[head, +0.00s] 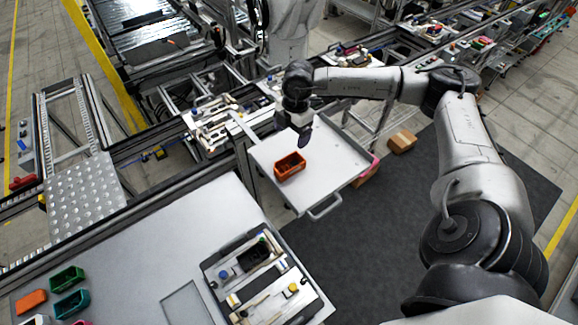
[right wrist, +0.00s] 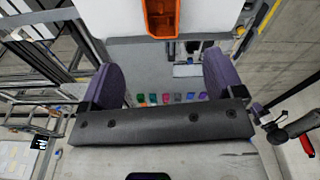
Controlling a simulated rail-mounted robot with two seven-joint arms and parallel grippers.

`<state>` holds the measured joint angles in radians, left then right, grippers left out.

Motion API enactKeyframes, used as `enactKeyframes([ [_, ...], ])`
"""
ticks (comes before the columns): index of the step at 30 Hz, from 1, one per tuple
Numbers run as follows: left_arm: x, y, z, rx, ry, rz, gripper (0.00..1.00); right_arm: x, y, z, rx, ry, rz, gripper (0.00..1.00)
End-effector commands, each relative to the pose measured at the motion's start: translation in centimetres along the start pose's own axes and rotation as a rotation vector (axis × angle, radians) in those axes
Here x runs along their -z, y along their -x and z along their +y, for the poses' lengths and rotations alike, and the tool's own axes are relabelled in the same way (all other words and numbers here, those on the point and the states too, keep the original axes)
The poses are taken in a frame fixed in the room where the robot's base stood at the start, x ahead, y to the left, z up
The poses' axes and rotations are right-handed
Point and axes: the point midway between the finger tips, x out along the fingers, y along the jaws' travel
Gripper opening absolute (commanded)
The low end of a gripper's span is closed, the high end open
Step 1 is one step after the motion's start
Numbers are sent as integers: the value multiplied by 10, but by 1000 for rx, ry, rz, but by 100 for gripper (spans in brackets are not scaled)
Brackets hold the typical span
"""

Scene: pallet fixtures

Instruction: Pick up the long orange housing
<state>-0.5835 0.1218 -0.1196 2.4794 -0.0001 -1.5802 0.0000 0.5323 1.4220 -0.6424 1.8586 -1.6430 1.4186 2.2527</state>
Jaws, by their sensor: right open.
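A long orange open-topped housing (head: 290,166) sits on the white top of a cart (head: 320,170). My right gripper (head: 304,137) is above and beyond it in the head view, apart from it. In the right wrist view the orange housing (right wrist: 162,20) shows at the top edge, partly cut off, beyond my right gripper's purple fingertips (right wrist: 162,78). The fingers are spread wide with nothing between them. My left gripper is not in view.
A smaller orange piece (head: 31,301) and green bins (head: 68,279) stand on the grey table at lower left. A dark-edged pallet tray (head: 213,290) with parts lies on that table. A cardboard box (head: 402,141) is on the floor. The cart top around the housing is clear.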

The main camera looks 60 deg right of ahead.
Motion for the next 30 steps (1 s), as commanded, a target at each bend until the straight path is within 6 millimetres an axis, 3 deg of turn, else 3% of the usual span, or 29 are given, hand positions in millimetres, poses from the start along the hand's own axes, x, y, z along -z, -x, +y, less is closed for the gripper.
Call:
enactKeyframes([
  [6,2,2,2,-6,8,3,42,0,-5,-1,5,-122,-1,87],
  [18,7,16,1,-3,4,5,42,1,-67,-1,6,-131,2,87],
  [30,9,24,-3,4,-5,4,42,-1,-93,-2,4,-130,1,87],
])
